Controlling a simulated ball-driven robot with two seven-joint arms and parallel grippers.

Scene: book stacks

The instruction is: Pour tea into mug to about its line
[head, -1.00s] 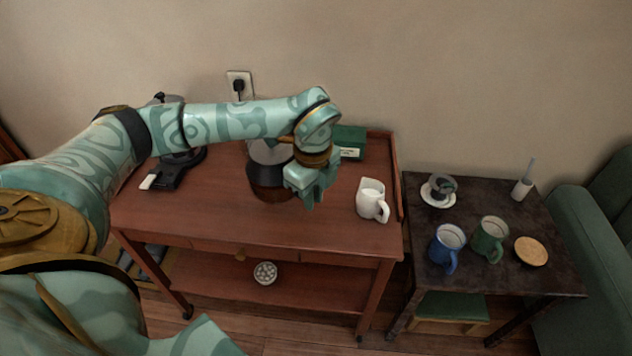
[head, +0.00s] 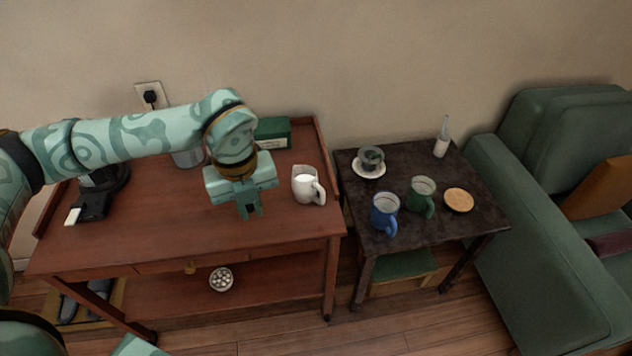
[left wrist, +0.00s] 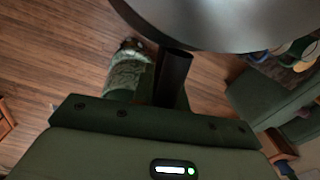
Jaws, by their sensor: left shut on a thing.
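My left gripper (head: 247,205) is over the wooden cart, shut on the dark handle (left wrist: 172,78) of a pot. The pot's grey rounded body (left wrist: 225,18) fills the top of the left wrist view; in the head view the gripper and arm hide it. A white jug-like mug (head: 306,186) stands on the cart right of the gripper, apart from it. A blue mug (head: 385,214) and a green mug (head: 421,197) stand on the dark side table. No fill line or tea level can be made out. My right gripper is out of view.
The cart top (head: 130,225) is clear at its front left. A black stand (head: 92,203) and a grey vessel (head: 187,158) stand left, a green box (head: 272,133) behind. The side table holds a cup (head: 371,158) on a saucer, a cork coaster (head: 459,200) and a white bottle (head: 442,138).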

